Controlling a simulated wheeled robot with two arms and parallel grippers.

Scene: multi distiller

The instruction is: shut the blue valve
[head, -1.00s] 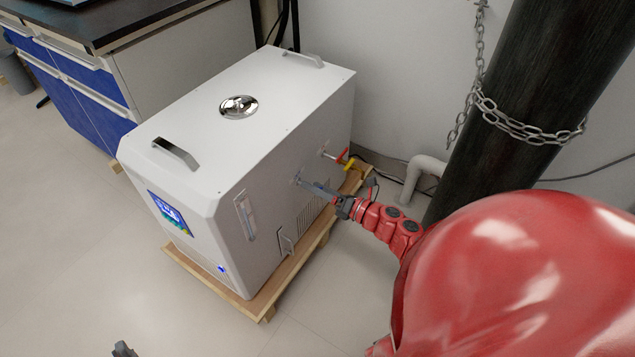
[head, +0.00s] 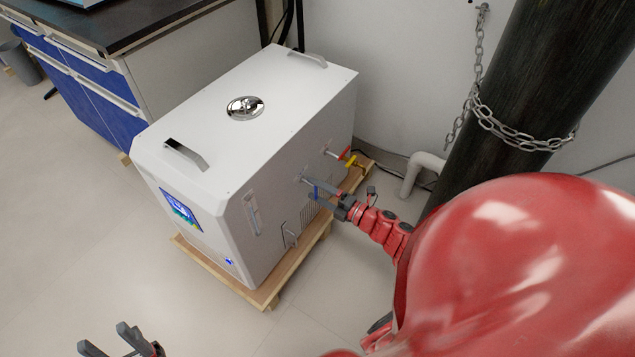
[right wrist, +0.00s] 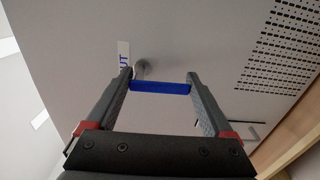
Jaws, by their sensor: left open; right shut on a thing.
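The white distiller box (head: 245,135) stands with the valves on its right side. The blue valve handle (head: 316,192) sits between the fingers of my right gripper (head: 310,190). In the right wrist view the blue handle (right wrist: 160,86) spans from one finger to the other, in front of a grey pipe stub (right wrist: 142,68) on the panel. My right gripper (right wrist: 160,92) is shut on this handle near its fingertips. My left gripper (head: 104,338) is open and empty at the bottom left, away from the box.
The box rests on a wooden pallet (head: 262,297). A black column with a chain (head: 525,140) and a grey pipe (head: 420,165) stand behind my right arm. Floor on the left is clear.

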